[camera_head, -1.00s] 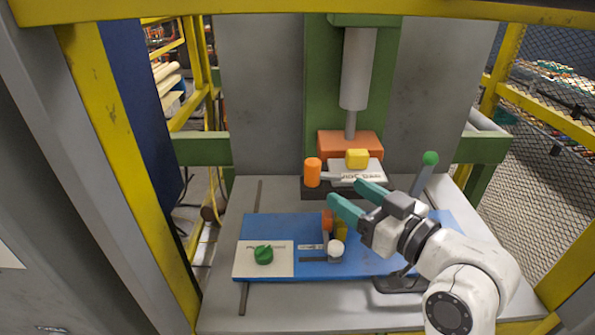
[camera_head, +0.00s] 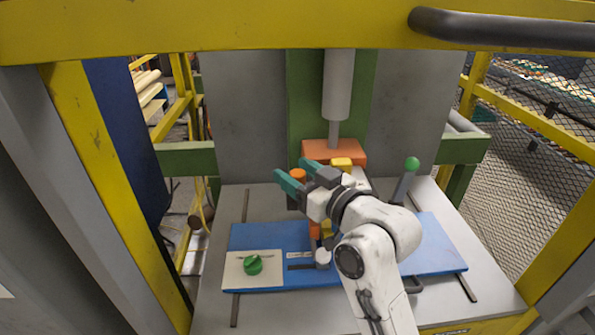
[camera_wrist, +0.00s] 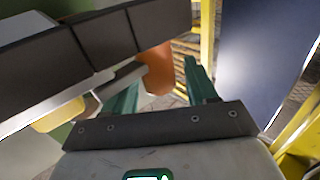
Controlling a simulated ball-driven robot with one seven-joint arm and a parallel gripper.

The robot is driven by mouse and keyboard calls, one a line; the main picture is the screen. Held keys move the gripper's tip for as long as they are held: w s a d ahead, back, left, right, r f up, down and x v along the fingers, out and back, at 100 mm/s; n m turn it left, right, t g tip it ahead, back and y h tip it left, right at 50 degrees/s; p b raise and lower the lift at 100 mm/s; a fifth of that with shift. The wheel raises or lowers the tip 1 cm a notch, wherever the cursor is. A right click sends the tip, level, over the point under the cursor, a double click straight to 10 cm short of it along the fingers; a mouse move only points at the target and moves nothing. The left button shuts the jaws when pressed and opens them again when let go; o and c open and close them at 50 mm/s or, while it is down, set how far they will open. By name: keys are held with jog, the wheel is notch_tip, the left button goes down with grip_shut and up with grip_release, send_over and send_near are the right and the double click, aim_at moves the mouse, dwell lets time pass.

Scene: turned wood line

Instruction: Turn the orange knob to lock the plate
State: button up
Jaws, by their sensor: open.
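The orange knob (camera_head: 298,175) is an upright cylinder at the left end of the fixture under the press. My gripper (camera_head: 291,167) is open at it, with one teal finger on each side of the knob in the picture. In the wrist view the knob (camera_wrist: 157,70) shows between the two fingers, with a grey bar running to it from the left. I cannot tell whether a finger touches it. The pale plate (camera_head: 357,180) is mostly hidden behind my gripper. A yellow block (camera_head: 341,163) stands by it.
The press ram (camera_head: 338,85) hangs above an orange-brown block (camera_head: 320,151). A green-balled lever (camera_head: 410,168) stands to the right. Yellow frame posts flank the table.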

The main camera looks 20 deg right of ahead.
jog(key=shift+c, duration=0.4)
jog(key=c, duration=0.9)
jog(key=shift+o, duration=0.2)
jog(key=shift+d+f+n+g+y+b, duration=0.1)
jog(key=shift+f+n+g+y+b, duration=0.2)
jog(key=shift+y+b, duration=0.45)
jog(key=shift+r+n+g+y+b, duration=0.25)
jog(key=shift+n+y+b, duration=0.35)
jog(key=shift+b, duration=0.3)
jog(key=o, duration=0.9)
jog(key=shift+o, duration=0.2)
jog(key=shift+s, duration=0.1)
jog(key=b+v, duration=0.2)
jog(key=v, duration=0.8)
jog(key=shift+s+d, duration=0.15)
jog(key=shift+s, duration=0.1)
